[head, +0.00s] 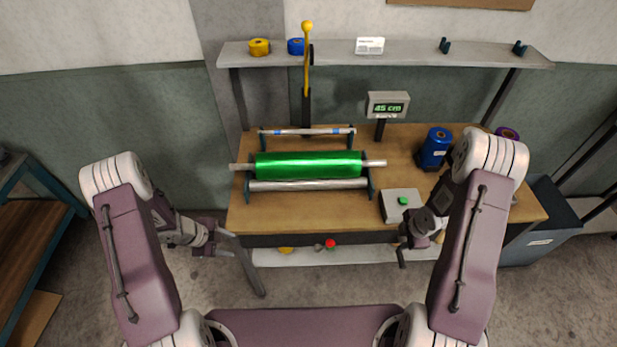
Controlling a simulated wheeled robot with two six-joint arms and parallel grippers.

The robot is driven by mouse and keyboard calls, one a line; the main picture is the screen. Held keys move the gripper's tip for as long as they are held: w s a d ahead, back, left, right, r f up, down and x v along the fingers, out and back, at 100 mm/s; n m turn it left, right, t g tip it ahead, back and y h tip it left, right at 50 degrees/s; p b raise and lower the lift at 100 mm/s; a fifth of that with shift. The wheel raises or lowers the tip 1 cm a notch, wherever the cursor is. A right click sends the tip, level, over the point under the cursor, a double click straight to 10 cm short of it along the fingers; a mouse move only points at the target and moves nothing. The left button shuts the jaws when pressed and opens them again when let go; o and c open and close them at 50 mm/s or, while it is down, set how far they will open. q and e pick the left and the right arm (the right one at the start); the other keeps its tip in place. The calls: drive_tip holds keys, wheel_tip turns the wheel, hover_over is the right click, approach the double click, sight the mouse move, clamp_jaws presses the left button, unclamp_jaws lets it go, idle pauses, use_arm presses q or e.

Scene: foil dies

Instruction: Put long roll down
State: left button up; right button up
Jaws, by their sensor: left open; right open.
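The long roll is a shiny green foil roll (308,165) on a pale core whose ends stick out on both sides. It lies level across the dark green stand (371,183) on the wooden workbench, above a silver roller (308,185). My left gripper (222,244) is open and empty, off the bench's left front corner and apart from the roll. My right gripper (405,245) is open at the bench's front edge, below the grey box with a green button, and holds nothing. Its fingers are partly hidden by its own wrist.
A yellow-knobbed lever (307,60) stands behind the stand, beside a display (387,105) reading 45 cm. Blue rolls (435,148) stand at the bench's right. The grey button box (401,205) sits at front right. A shelf (340,59) holds small rolls. Bare bench (300,211) lies in front.

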drive_tip(key=s+v, duration=0.1)
drive_tip(key=v, duration=0.9)
drive_tip(key=shift+r, duration=0.2)
